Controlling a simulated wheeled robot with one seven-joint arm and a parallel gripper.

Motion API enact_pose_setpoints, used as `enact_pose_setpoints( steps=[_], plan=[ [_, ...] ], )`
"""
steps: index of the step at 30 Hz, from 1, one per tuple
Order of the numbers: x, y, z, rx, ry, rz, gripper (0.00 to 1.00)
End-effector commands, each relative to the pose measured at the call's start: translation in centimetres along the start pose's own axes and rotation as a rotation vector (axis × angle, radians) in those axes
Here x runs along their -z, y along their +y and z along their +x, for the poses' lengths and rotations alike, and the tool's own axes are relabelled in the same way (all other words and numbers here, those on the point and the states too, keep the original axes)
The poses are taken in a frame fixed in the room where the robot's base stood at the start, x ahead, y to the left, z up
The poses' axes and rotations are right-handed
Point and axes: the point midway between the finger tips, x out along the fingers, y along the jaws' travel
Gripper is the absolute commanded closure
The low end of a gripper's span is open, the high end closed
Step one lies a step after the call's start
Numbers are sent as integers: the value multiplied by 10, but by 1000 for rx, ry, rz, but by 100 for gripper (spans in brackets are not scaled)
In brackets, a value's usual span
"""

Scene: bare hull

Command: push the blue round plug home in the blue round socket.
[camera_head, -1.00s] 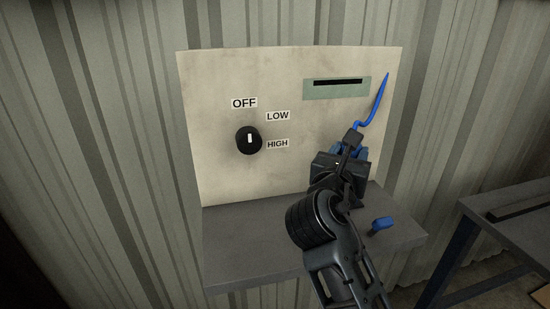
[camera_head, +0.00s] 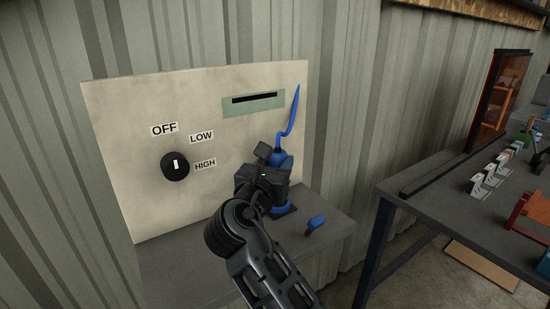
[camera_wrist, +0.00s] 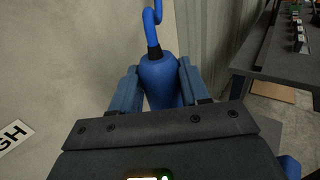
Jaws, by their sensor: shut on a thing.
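The blue round plug (camera_wrist: 160,80) is a rounded blue body with a dark collar and a blue cable rising from its top. My gripper (camera_wrist: 157,88) is shut on it, with one finger on each side, in the wrist view. In the head view the plug (camera_head: 279,155) shows just beyond my gripper (camera_head: 277,175), close in front of the panel's right edge. The cable (camera_head: 292,115) runs up along that edge. The plug's lower end is hidden. I cannot make out the blue round socket with certainty; my gripper hides much of the area under the plug.
The pale panel (camera_head: 115,130) carries a black knob (camera_head: 174,167) and a slotted plate (camera_head: 252,104). A blue piece (camera_head: 316,222) stands on the grey shelf (camera_head: 185,270) right of my gripper. A workbench (camera_head: 430,195) with several items stands farther right, across a gap.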

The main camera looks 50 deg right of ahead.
Motion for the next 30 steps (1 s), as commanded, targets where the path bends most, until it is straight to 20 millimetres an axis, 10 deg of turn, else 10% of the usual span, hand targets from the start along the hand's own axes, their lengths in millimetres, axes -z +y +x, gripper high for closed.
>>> enact_pose_setpoints(
  steps=[30],
  plan=[
    [48, 0, 0, 0, -1, 0, 86]
  ],
)
